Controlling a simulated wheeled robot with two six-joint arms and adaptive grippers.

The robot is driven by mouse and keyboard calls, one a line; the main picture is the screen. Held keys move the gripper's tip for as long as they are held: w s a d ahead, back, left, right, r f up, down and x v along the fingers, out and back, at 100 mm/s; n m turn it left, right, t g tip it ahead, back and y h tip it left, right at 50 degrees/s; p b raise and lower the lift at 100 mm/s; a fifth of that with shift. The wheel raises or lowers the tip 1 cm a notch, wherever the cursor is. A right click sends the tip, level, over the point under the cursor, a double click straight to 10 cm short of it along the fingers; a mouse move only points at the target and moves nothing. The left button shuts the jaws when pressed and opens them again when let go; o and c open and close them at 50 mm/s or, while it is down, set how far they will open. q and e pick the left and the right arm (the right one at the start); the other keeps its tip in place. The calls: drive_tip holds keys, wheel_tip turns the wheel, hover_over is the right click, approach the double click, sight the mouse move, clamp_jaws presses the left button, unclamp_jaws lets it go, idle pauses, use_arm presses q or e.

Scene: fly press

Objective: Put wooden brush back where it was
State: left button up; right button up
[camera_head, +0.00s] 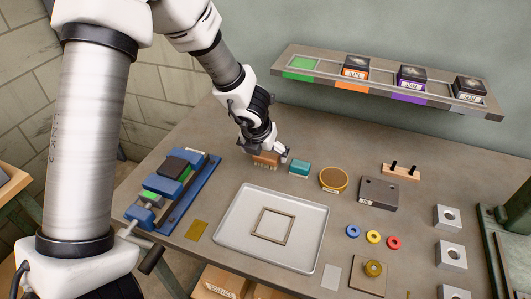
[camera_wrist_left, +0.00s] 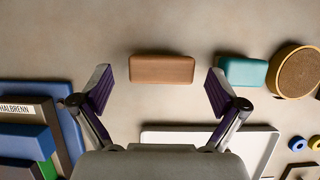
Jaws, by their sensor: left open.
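The wooden brush (camera_head: 266,160) is a brown block with pale bristles below. It stands on the table behind the tray. In the left wrist view the brush (camera_wrist_left: 162,69) lies crosswise between the two fingers, with a gap at each end. My left gripper (camera_head: 265,150) is open, its fingers at either side of the brush, seemingly not touching it. The gripper partly hides the brush's top in the head view. My right gripper is not in view.
A teal block (camera_head: 300,168) stands close right of the brush, by the right finger. A round brown-topped tin (camera_head: 333,179) is farther right. A metal tray (camera_head: 232,228) with a square frame (camera_head: 287,228) lies in front. A blue vise-like fixture (camera_head: 198,186) is at left.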

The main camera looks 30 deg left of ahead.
use_arm(q)
drive_tip(key=p+v, duration=0.3)
drive_tip(key=v, duration=0.7)
drive_tip(key=shift+p, duration=0.3)
drive_tip(key=shift+s, duration=0.1)
